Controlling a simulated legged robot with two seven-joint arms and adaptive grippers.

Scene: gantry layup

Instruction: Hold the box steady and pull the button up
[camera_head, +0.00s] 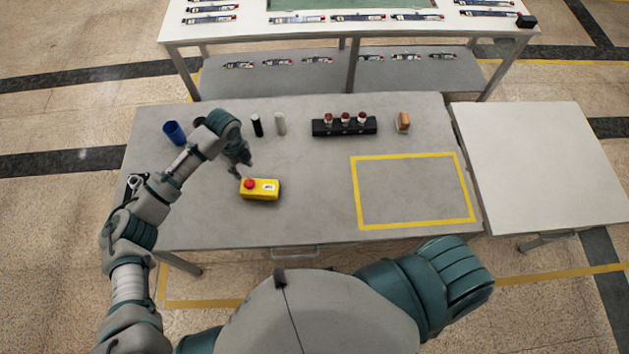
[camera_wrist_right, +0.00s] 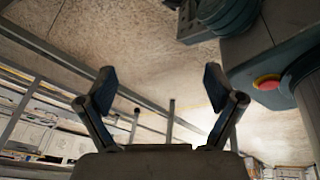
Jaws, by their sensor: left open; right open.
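The yellow box (camera_head: 262,190) with a red button (camera_head: 249,184) on its left part sits on the grey table (camera_head: 310,220), left of the middle. My left gripper (camera_head: 240,172) is open just behind and above the box's left end, pointing down near the button. Whether a finger touches the box or button I cannot tell. My right gripper (camera_wrist_right: 160,105) shows in the right wrist view with its two fingers spread apart and nothing between them. In the head view my right arm is folded at the front, and its gripper is not seen there.
Behind the box stand a blue cup (camera_head: 174,132), a black bottle (camera_head: 257,125), a white bottle (camera_head: 280,123), a black holder with red-topped items (camera_head: 344,127) and an orange-brown item (camera_head: 403,122). A yellow-taped rectangle (camera_head: 355,190) at right is empty. A white table (camera_head: 550,160) adjoins.

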